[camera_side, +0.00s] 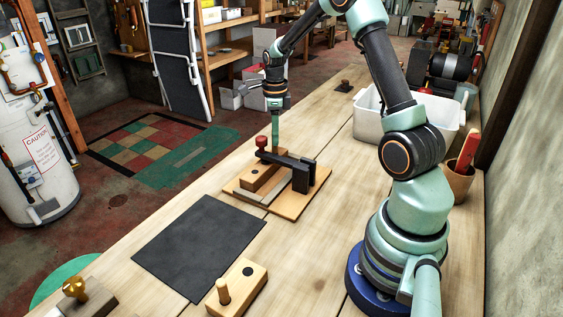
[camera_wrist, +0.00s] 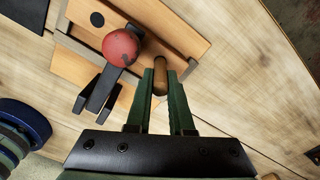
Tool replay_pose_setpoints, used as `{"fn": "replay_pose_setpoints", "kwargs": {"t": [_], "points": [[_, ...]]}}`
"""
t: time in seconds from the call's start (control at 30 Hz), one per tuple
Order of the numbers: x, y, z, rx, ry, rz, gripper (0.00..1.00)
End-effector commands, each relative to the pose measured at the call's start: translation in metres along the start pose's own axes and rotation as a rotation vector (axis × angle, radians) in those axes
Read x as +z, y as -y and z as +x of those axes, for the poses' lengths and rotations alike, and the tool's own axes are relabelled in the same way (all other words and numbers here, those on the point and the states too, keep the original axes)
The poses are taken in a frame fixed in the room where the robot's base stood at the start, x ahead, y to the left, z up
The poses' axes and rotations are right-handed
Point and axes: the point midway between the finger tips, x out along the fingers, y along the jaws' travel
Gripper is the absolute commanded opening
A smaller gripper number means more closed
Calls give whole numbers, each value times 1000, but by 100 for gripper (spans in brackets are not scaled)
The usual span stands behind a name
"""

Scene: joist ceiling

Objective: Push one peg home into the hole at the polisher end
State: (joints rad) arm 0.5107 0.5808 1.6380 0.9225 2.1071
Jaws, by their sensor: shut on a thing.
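My gripper (camera_wrist: 160,78) is shut on a light wooden peg (camera_wrist: 160,74), whose top shows between the fingertips. In the side view my gripper (camera_side: 275,148) points down at the far end of a wooden block (camera_side: 262,177) held in a clamp fixture. The block also shows in the wrist view (camera_wrist: 130,22), with a dark open hole (camera_wrist: 97,19) at the end away from my gripper. The peg's lower end is hidden, so I cannot tell how deep it sits. The clamp's red knob (camera_wrist: 121,48) is beside my fingers. The polisher (camera_side: 450,65) stands at the far right.
A second wooden block (camera_side: 252,286) with a standing peg (camera_side: 223,290) and a dark hole is at the front. A black mat (camera_side: 200,245) lies left. A white bin (camera_side: 435,117) and a cup with a red-handled tool (camera_side: 457,182) stand right.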

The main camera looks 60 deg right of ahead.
Motion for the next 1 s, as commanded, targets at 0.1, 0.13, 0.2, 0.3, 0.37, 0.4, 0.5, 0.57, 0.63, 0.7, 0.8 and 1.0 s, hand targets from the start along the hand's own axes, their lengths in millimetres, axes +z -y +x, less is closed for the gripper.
{"fn": "replay_pose_setpoints", "kwargs": {"t": [0.1, 0.13, 0.2, 0.3, 0.37, 0.4, 0.5, 0.57, 0.63, 0.7, 0.8, 1.0], "points": [[0, 0, 3, 1, 0, 0, 0], [0, 0, 4, 1, 0, 0, 0], [0, 0, 5, 0, 0, 0, 0], [0, 0, 5, 0, 0, 0, 0], [0, 0, 5, 0, 0, 0, 0], [0, 0, 5, 0, 0, 0, 0], [0, 0, 5, 0, 0, 0, 0], [0, 0, 6, 0, 0, 0, 0], [0, 0, 8, 1, 0, 0, 0], [0, 0, 10, 1, -1, 0, 0], [0, 0, 12, 1, -1, 0, 0], [0, 0, 18, 1, 0, 0, 0]]}}
